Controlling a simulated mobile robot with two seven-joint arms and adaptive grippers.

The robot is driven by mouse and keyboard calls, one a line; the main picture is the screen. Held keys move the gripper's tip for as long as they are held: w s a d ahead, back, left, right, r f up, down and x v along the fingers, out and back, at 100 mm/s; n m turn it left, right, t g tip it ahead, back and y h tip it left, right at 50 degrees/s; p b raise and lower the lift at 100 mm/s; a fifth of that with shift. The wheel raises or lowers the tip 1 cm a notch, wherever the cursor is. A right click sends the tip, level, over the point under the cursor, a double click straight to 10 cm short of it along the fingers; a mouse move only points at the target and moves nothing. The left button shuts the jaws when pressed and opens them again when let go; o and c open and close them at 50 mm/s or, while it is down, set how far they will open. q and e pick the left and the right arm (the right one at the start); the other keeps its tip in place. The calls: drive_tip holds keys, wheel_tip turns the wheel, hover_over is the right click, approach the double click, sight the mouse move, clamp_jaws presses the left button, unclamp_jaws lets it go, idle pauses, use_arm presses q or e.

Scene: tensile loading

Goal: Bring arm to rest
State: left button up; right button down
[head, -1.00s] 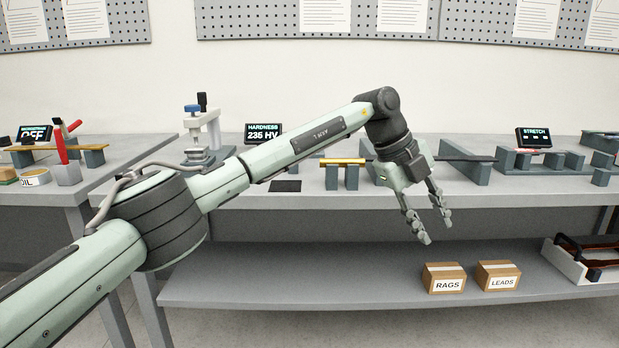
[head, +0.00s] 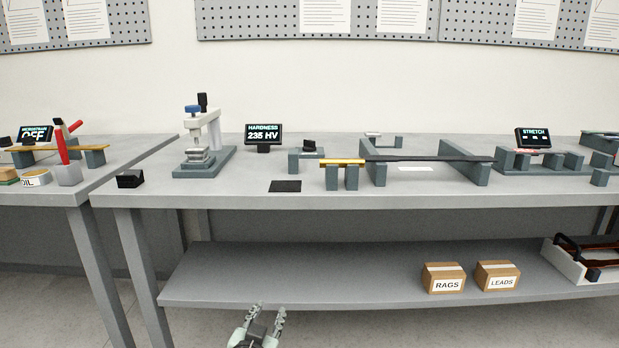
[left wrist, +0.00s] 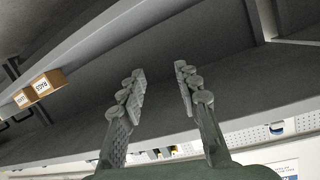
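My left gripper (head: 267,318) shows at the bottom edge of the head view, low in front of the bench's lower shelf. Its fingers point up and are apart, with nothing between them. In the left wrist view the two fingers (left wrist: 160,85) also stand apart and empty, with the underside of the bench beyond them. The rest of my left arm is out of the head view. My right gripper is not in view.
The bench (head: 235,194) carries a hardness tester (head: 203,150), a HARDNESS display (head: 263,135), a brass bar (head: 342,161), a dark bar (head: 430,158) on grey supports and a STRETCH display (head: 533,138). Boxes marked RAGS (head: 443,284) and LEADS (head: 497,281) stand on the lower shelf (head: 300,290).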

use_arm(q)
drive_tip(key=s+a+f+n+g+y, duration=0.25)
drive_tip(key=s+a+f+g, duration=0.25)
drive_tip(key=s+a+f, duration=0.65)
drive_tip(key=s+a+f+g, duration=0.3)
drive_tip(key=s+f, duration=0.1)
drive_tip(key=s, duration=0.7)
drive_tip(key=s+a+f+g, duration=0.3)
drive_tip(key=s+f+g, duration=0.1)
drive_tip(key=s, duration=0.7)
drive_tip(key=shift+a+f, duration=0.2)
drive_tip(key=shift+f, duration=0.4)
drive_tip(key=shift+s+y, duration=0.1)
drive_tip(key=shift+y, duration=0.15)
